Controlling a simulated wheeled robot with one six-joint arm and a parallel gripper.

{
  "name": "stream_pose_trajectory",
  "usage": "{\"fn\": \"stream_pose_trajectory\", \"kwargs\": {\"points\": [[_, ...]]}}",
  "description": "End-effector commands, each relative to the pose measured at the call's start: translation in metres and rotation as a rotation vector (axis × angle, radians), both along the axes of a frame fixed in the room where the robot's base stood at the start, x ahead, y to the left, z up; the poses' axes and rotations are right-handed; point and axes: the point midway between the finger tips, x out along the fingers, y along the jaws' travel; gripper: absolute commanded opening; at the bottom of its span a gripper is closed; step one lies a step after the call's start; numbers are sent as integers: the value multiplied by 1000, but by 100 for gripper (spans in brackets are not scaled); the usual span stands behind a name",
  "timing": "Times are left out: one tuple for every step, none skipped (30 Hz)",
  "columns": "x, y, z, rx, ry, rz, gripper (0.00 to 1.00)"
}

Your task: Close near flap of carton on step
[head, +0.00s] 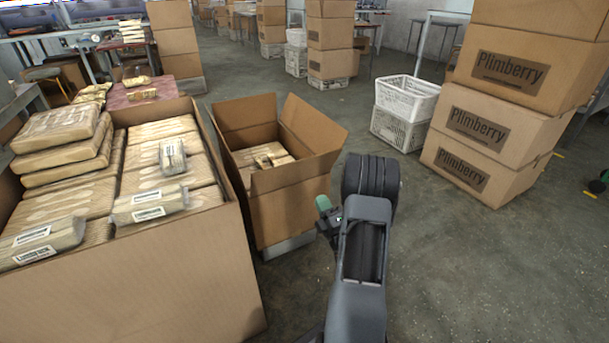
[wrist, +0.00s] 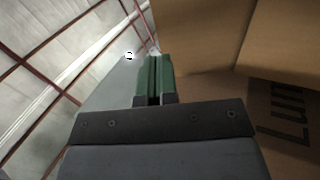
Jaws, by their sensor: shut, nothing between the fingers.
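The open brown carton (head: 288,210) stands on a low grey step (head: 288,247) in the middle of the head view. Its far flap (head: 245,112) stands up, and its right flap (head: 314,130) leans outward. The near flap (head: 288,176) appears raised along the front edge. Wrapped bundles lie inside. My gripper (head: 325,207) is at the carton's front right corner in the head view, its green fingers shut and empty. In the wrist view the fingers (wrist: 154,75) point toward cardboard (wrist: 215,35) at upper right. I cannot tell whether they touch it.
A large open carton (head: 150,285) full of wrapped spoon packs stands close on the left. White crates (head: 402,112) stand behind right, and stacked Plimberry cartons (head: 490,120) stand at the right. The floor (head: 450,260) right of my arm is clear.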

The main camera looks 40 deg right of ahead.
Motion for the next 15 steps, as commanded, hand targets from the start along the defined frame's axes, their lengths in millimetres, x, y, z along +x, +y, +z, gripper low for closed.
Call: {"fn": "stream_pose_trajectory", "kwargs": {"points": [[7, 0, 3, -4, -4, 2, 0], [11, 0, 6, -4, -4, 3, 0], [18, -1, 9, -4, -5, 3, 0], [23, -2, 11, -5, -4, 2, 0], [28, -2, 13, -5, -4, 4, 0], [35, -3, 17, -3, -6, 3, 0], [41, -4, 19, -3, -5, 3, 0], [46, -5, 22, -5, -4, 4, 0], [53, -6, 25, -3, -4, 2, 0], [58, -6, 27, -2, -5, 4, 0], [63, -7, 30, -2, -4, 3, 0], [69, -8, 32, -3, -4, 2, 0], [74, -9, 35, -2, -4, 3, 0], [78, -9, 37, -1, -4, 3, 0], [83, -10, 40, 0, -4, 2, 0]]}}
